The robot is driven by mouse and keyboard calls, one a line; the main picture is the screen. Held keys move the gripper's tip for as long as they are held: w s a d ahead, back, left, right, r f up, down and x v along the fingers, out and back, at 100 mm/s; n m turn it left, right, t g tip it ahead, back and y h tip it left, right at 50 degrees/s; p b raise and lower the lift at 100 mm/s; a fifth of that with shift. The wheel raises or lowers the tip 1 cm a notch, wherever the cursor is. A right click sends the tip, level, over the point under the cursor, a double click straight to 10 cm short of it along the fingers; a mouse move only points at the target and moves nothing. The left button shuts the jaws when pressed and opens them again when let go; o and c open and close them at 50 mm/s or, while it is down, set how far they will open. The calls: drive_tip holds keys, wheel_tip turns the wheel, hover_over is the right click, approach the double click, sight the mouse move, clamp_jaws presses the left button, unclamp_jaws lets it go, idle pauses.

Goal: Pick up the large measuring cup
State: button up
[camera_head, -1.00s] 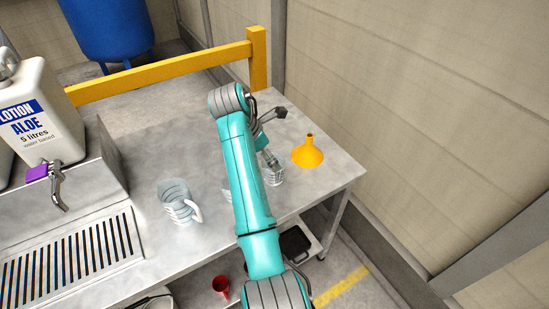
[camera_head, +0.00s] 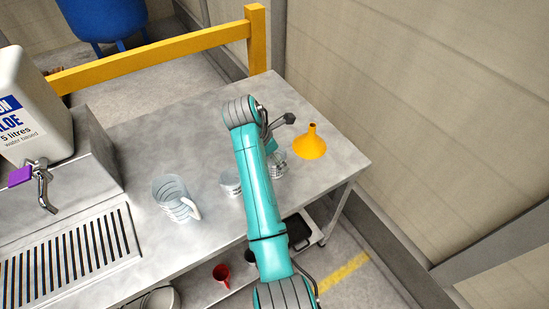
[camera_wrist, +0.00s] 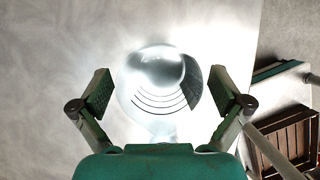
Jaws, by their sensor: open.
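The largest measuring cup in the head view (camera_head: 175,200) is clear with dark graduation lines and a handle on its right; it stands on the metal table, left of my arm. A clear graduated cup (camera_head: 278,165) stands right of my arm. My gripper (camera_wrist: 162,88) is open and empty; in the head view it is mostly hidden by the arm, near that right-hand cup. In the wrist view a round clear graduated vessel (camera_wrist: 157,82) lies between the spread fingers, seen from above, apparently that same cup.
A yellow funnel (camera_head: 310,143) stands near the table's right edge. A lotion jug (camera_head: 30,115) and a slotted drain (camera_head: 70,258) are at left. A yellow rail (camera_head: 160,66) runs behind. Red cup (camera_head: 221,273) sits on the lower shelf. A wooden crate (camera_wrist: 290,140) is below right.

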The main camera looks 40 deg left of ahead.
drive_tip(key=shift+x, duration=0.95)
drive_tip(key=c, duration=1.2)
drive_tip(key=shift+r, duration=0.15)
